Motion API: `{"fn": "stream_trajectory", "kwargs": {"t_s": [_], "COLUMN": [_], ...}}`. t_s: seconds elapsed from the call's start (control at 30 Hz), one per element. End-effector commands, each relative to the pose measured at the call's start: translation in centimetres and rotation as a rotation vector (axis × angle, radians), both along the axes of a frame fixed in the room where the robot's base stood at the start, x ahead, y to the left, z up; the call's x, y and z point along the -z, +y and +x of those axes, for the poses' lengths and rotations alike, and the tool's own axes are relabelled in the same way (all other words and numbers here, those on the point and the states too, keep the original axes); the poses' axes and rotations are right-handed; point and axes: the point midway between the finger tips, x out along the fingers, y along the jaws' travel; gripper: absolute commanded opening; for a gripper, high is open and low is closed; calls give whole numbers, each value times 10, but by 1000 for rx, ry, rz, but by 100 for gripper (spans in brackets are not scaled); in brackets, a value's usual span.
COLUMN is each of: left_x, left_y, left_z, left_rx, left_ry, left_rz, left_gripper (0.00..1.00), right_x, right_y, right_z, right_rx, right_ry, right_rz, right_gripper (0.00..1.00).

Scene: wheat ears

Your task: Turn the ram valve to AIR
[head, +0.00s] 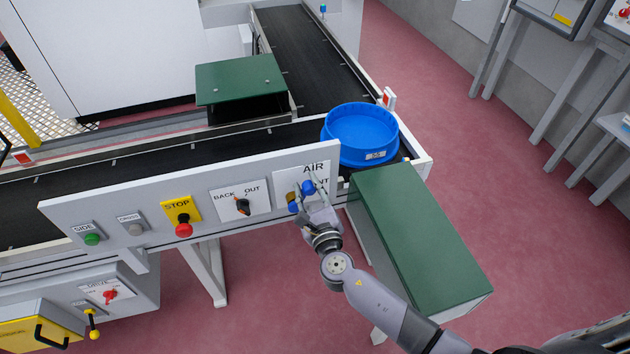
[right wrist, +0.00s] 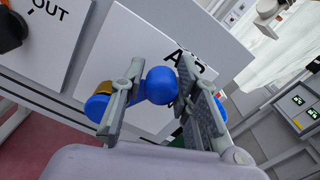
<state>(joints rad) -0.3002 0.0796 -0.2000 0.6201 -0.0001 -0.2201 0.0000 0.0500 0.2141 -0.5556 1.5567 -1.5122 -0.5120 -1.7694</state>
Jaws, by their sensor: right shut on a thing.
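The ram valve is a blue handle (head: 308,187) with a brass-coloured body (head: 292,197) on the white plate (head: 285,176) at the right end of the grey panel. The plate reads AIR at the top; a lower word ending in NT is partly hidden. My right gripper (head: 309,184) is shut on the blue handle. In the right wrist view, the fingers of the right gripper (right wrist: 160,88) stand on either side of the handle's round blue middle (right wrist: 161,84), with blue parts showing outside both fingers. Which word the handle points to is unclear. My left gripper is not in view.
The same panel (head: 140,203) carries a BACK/OUT knob (head: 243,206), a red STOP button (head: 183,229) and a green button (head: 92,239). A blue round tub (head: 361,132) sits on the conveyor behind. A green-topped bench (head: 425,240) stands close right of the valve.

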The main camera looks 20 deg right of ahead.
Motion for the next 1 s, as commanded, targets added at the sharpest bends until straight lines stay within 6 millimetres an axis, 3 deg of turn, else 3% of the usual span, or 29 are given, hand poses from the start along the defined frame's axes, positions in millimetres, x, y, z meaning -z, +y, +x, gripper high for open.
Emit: {"fn": "stream_trajectory", "kwargs": {"t_s": [0.1,0.4,1.0], "left_x": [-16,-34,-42], "left_y": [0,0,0], "left_z": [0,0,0], "left_rx": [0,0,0], "left_ry": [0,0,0], "left_rz": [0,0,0], "left_gripper": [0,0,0], "right_x": [-5,-6,-3], "right_y": [7,23,32], "right_z": [-1,-1,-1], "right_rx": [3,4,3], "right_ry": [1,-5,-10], "right_rz": [-109,-316,-438], "right_gripper": [0,0,0]}}
